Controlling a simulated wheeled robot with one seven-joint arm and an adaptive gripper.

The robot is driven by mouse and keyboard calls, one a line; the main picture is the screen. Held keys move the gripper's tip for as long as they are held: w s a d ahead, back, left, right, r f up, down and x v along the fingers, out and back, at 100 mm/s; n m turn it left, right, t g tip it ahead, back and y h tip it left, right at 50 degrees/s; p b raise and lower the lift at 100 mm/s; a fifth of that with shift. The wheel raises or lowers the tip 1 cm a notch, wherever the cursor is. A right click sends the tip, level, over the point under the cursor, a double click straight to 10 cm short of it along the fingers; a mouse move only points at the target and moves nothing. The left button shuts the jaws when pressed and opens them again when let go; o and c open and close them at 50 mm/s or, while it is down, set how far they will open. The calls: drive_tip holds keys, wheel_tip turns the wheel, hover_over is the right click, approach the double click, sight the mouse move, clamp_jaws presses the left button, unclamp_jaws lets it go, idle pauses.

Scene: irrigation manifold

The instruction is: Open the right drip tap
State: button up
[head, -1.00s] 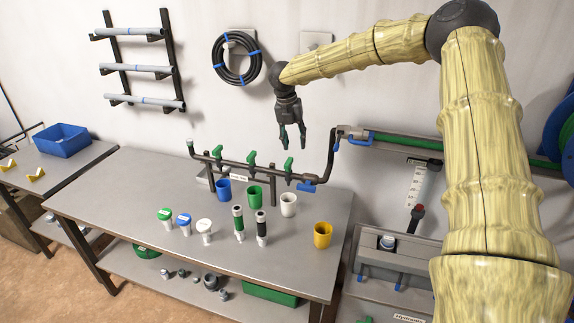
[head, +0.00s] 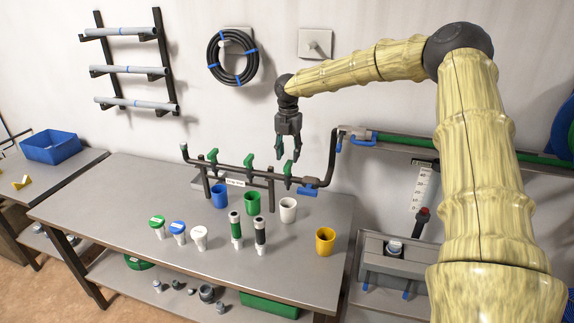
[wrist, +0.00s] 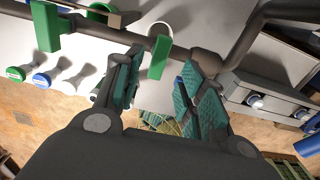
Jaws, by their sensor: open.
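The right drip tap (head: 288,168) has an upright green handle on the dark manifold pipe. In the wrist view its green handle (wrist: 160,57) appears between my two finger pads. My gripper (head: 288,154) is open, pointing down just above this tap; it also shows in the wrist view (wrist: 163,68). I see no clear contact between fingers and handle. The middle drip tap (head: 249,160) and the left drip tap (head: 212,156) also have upright green handles.
A blue-handled valve (head: 307,190) sits on the pipe just right of the right tap. A green cup (head: 252,203), a blue cup (head: 219,196) and a yellow cup (head: 325,241) stand on the bench (head: 120,208). The pipe bends upward close to my gripper's right.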

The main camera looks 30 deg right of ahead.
sight(288, 164)
drive_tip(key=shift+w+a+f+p, duration=0.1)
drive_tip(key=shift+f+p, duration=0.8)
drive_tip(key=shift+f, duration=2.2)
drive_tip(key=shift+c, duration=0.2)
clamp_jaws()
